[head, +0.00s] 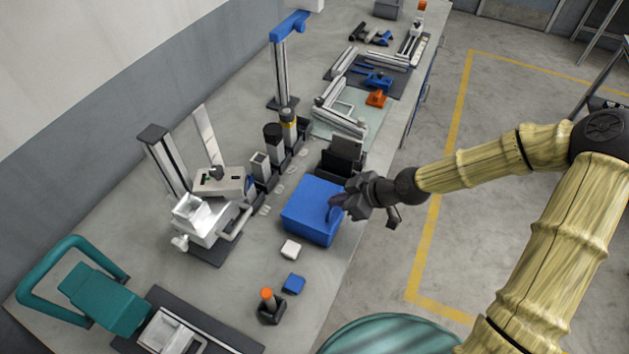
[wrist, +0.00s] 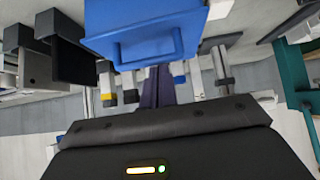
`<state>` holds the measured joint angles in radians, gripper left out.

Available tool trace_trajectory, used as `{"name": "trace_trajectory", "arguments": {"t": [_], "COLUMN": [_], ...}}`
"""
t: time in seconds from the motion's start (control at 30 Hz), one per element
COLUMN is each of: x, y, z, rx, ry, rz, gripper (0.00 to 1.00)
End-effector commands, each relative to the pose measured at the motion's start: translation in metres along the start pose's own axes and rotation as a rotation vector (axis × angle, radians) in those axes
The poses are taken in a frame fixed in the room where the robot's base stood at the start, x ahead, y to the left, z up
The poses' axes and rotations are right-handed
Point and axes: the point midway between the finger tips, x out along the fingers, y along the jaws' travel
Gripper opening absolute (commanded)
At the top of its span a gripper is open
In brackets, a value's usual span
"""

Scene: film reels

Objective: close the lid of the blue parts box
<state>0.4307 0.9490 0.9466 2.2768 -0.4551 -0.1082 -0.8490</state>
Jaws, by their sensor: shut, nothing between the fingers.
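The blue parts box (head: 309,208) stands on the bench near its right edge in the head view. Its top looks flat and covered, with no raised lid showing; whether the lid is fully seated I cannot tell. My gripper (head: 336,206) is shut and empty, with its fingertips at the right side of the box top, touching or very close to it.
A small white block (head: 290,249), a small blue block (head: 293,283) and an orange-topped black item (head: 268,302) lie in front of the box. A black holder (head: 340,158) stands just behind it. A white machine (head: 206,215) is to the left. Open floor lies right of the bench.

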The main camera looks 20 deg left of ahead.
Motion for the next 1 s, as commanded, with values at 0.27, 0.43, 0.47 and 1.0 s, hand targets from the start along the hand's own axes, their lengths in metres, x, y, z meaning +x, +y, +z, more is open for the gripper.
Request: {"name": "trace_trajectory", "arguments": {"t": [0.27, 0.43, 0.47, 1.0], "x": [-0.024, -0.033, -0.035, -0.077], "y": [-0.005, -0.003, -0.003, -0.002], "z": [-0.032, -0.009, -0.006, 0.046], "rx": [-0.014, -0.011, -0.011, -0.015], "ry": [0.006, 0.009, 0.009, 0.012], "rz": [0.002, 0.006, 0.007, 0.008], "gripper": [0.00, 0.00, 0.00, 0.00]}}
